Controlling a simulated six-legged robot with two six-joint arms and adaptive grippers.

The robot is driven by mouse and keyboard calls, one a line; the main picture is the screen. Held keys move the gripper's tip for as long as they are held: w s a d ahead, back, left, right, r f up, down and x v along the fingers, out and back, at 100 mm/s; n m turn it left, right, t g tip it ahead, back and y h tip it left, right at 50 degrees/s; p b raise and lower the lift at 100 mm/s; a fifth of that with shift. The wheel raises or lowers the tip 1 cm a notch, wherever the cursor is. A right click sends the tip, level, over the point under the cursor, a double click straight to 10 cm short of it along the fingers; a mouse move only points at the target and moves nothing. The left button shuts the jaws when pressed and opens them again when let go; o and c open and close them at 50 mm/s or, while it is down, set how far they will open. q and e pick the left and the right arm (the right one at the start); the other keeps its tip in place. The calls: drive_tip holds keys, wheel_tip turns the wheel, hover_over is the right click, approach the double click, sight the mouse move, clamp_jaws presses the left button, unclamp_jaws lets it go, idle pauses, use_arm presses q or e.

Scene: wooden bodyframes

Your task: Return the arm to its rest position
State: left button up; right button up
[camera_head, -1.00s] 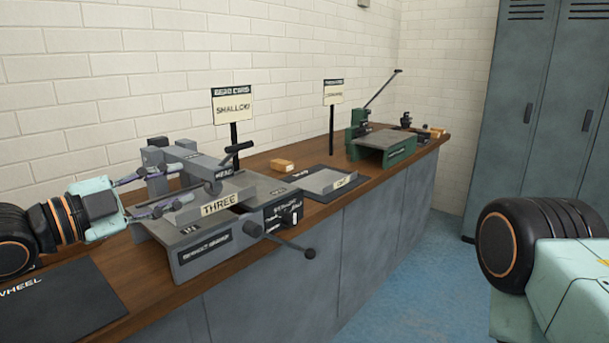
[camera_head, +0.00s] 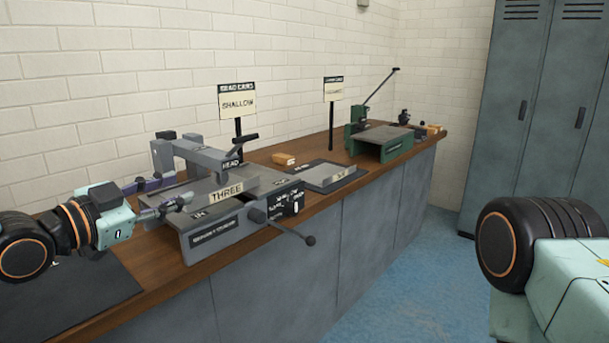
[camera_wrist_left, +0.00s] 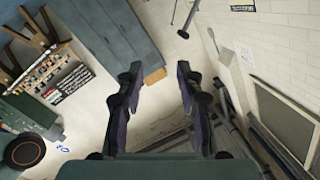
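My left gripper (camera_head: 174,190) comes in from the left in the head view, at the left end of a grey machine (camera_head: 215,235) with a "THREE" label. Its two dark fingers are apart, and nothing shows between them. The left wrist view also shows the gripper (camera_wrist_left: 158,76) open and empty. From the head view I cannot tell whether the fingers touch the machine. My right gripper is out of view; only part of my right arm shows at the lower right.
A wooden-topped bench (camera_head: 150,296) runs along the white brick wall. A "SHALLOW" sign (camera_head: 238,104), a wooden block (camera_head: 284,159), a dark tray (camera_head: 327,176) and a green machine (camera_head: 384,143) stand along it. Grey lockers (camera_head: 540,110) stand at the right. Blue floor is clear in front.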

use_arm(q)
drive_tip(key=s+f+n+g+y, duration=0.2)
drive_tip(key=s+f+n, duration=0.15)
drive_tip(key=f, duration=0.55)
drive_tip(key=s+f+n+g+y, duration=0.2)
drive_tip(key=s+f+n, duration=0.15)
drive_tip(key=f, duration=0.55)
drive_tip(key=s+f+n+g+y, duration=0.25)
drive_tip(key=f+n, duration=0.25)
drive_tip(key=f, duration=0.4)
drive_tip(key=s+f+g, duration=0.2)
drive_tip(key=s+f, duration=0.3)
drive_tip(key=s, duration=0.4)
drive_tip(key=s+f+g+y, duration=0.1)
drive_tip(key=s+f+g, duration=0.2)
drive_tip(key=s+f, duration=0.3)
drive_tip(key=s+f+g+y, duration=0.1)
drive_tip(key=s+f+g, duration=0.2)
drive_tip(key=s, duration=1.1)
wheel_tip(320, 180, down, 3)
drive_tip(key=shift+f+n, duration=0.1)
drive_tip(key=shift+n, duration=0.3)
drive_tip(key=shift+g, duration=0.25)
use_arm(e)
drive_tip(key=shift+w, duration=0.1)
use_arm(q)
drive_tip(key=shift+y, duration=0.25)
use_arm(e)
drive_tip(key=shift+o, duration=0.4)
